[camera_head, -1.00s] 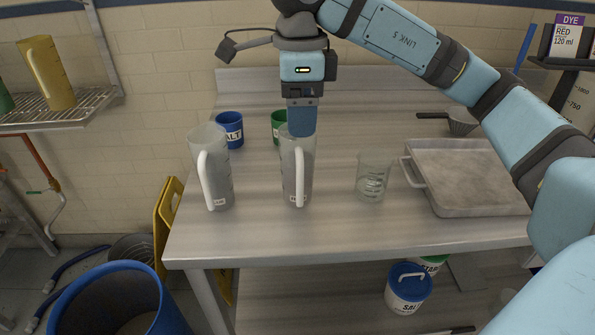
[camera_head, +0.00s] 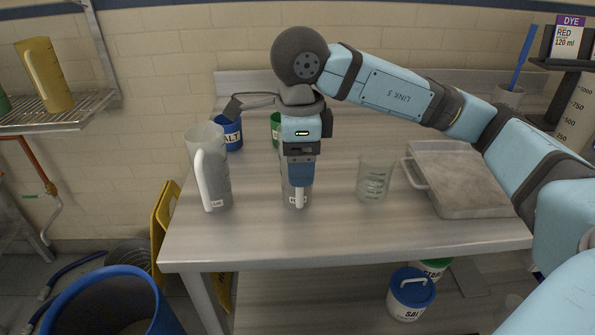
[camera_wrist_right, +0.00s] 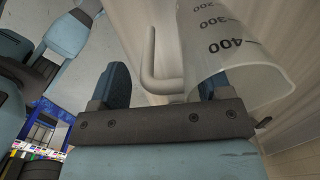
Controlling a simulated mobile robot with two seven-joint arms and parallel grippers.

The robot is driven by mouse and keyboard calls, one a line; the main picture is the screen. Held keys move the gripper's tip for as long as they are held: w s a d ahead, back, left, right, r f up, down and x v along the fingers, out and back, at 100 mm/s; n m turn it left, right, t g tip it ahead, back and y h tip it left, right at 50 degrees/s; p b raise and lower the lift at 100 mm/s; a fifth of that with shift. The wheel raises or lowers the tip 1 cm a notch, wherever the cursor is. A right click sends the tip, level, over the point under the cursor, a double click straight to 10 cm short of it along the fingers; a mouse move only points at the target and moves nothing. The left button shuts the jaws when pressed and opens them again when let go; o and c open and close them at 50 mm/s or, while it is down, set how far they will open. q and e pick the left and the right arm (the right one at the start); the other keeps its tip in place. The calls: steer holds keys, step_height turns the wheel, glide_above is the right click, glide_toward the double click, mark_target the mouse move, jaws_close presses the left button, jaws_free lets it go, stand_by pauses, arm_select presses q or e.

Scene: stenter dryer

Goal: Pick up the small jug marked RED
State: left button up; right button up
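Two tall translucent grey jugs with white handles stand upright on the table: a left jug (camera_head: 213,170) and a middle jug (camera_head: 296,197). Each has a small label low at the front, too small to read surely, so I cannot confirm which says RED. My right gripper (camera_head: 300,183) points down over the middle jug and hides its upper part. In the right wrist view the fingers (camera_wrist_right: 163,85) are apart, with a jug's handle (camera_wrist_right: 152,70) between them and its marked wall (camera_wrist_right: 225,50) beside the right-hand finger. I cannot tell whether they touch. My left gripper is not in view.
A glass beaker (camera_head: 374,180) and a metal tray (camera_head: 470,205) stand to the right on the table (camera_head: 340,236). A blue SALT cup (camera_head: 231,134) and a green cup (camera_head: 275,128) stand behind the jugs. A dye box (camera_head: 567,40) is at the upper right.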

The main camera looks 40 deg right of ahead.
steer(key=c, duration=1)
steer(key=shift+r, duration=0.15)
steer(key=shift+c, duration=0.3)
